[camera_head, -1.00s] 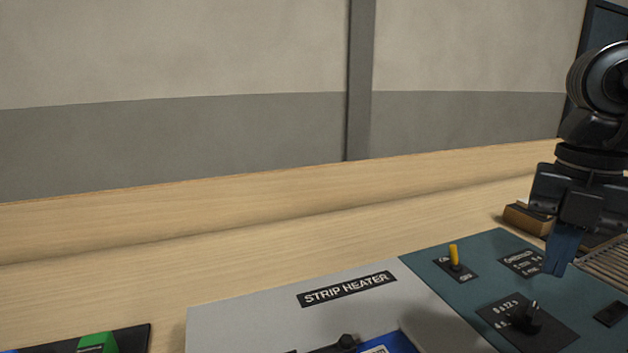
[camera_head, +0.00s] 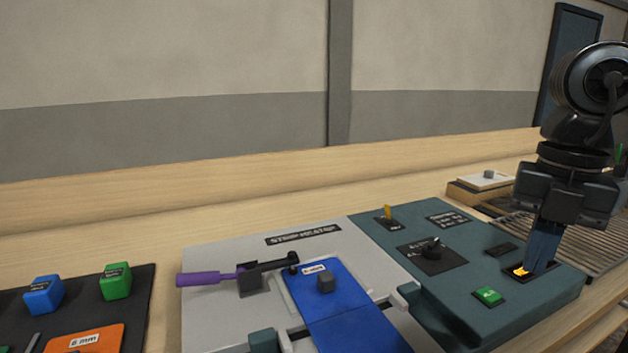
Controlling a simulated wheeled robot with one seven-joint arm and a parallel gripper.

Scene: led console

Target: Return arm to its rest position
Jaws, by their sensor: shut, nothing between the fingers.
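My gripper (camera_head: 541,262) is at the right of the view, pointing down, with its blue fingers shut and nothing held. Its fingertips are at or just above a lit yellow-orange square (camera_head: 521,271) on the teal console panel (camera_head: 470,262); whether they touch it I cannot tell. The fingers hide part of that square.
The grey strip heater (camera_head: 220,315) adjoins the panel on the left, with a purple-handled lever (camera_head: 205,278) and a blue plate (camera_head: 340,305). A dark mat (camera_head: 135,310) holds blue, green and orange pieces. A metal rack (camera_head: 590,245) lies right of the console.

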